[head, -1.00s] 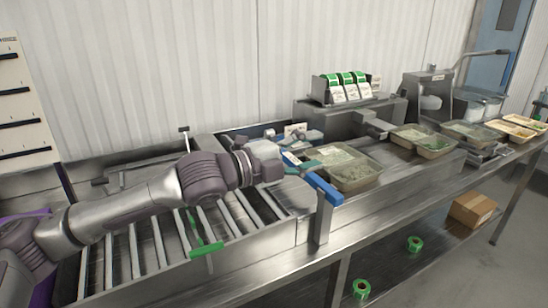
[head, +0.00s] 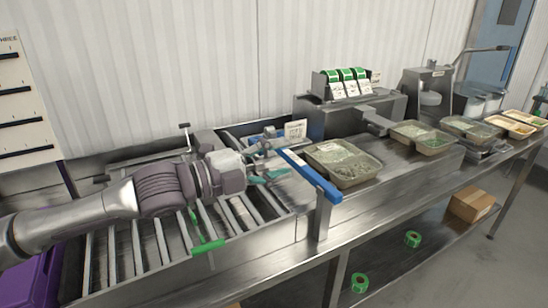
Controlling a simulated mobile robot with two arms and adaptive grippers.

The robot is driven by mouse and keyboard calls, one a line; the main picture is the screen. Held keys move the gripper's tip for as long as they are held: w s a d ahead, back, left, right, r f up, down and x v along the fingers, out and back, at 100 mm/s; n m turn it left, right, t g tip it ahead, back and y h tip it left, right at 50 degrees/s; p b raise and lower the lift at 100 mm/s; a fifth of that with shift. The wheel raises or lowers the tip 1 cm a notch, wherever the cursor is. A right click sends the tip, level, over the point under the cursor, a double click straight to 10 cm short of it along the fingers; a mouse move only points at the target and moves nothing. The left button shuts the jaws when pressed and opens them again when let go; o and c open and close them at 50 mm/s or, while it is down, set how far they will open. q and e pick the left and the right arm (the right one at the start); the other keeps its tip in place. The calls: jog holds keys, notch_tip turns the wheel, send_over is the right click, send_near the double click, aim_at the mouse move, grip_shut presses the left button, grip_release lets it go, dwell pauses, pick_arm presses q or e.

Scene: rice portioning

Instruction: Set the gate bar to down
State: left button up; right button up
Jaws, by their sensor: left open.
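The gate bar (head: 322,186) is a long blue bar on a short grey metal post at the near edge of the line, by the right end of the rollers. It slants up-left in the head view from the post and appears to lie across the line, roughly level. My left gripper (head: 270,158) is just left of the bar's far end, with its fingers spread apart and nothing between them. A small gap seems to separate it from the bar; contact is hard to rule out. My right gripper is not in view.
A tray of rice (head: 343,166) sits just right of the bar, with more food trays (head: 422,138) further right. A green bar (head: 208,246) lies at the rollers (head: 158,240) below my left arm. A label dispenser (head: 345,84) stands behind.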

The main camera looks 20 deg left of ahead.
pick_arm(q)
jog(key=shift+s+a, duration=0.2)
jog(key=shift+s, duration=0.05)
jog(key=shift+p, duration=0.35)
dwell(0.3)
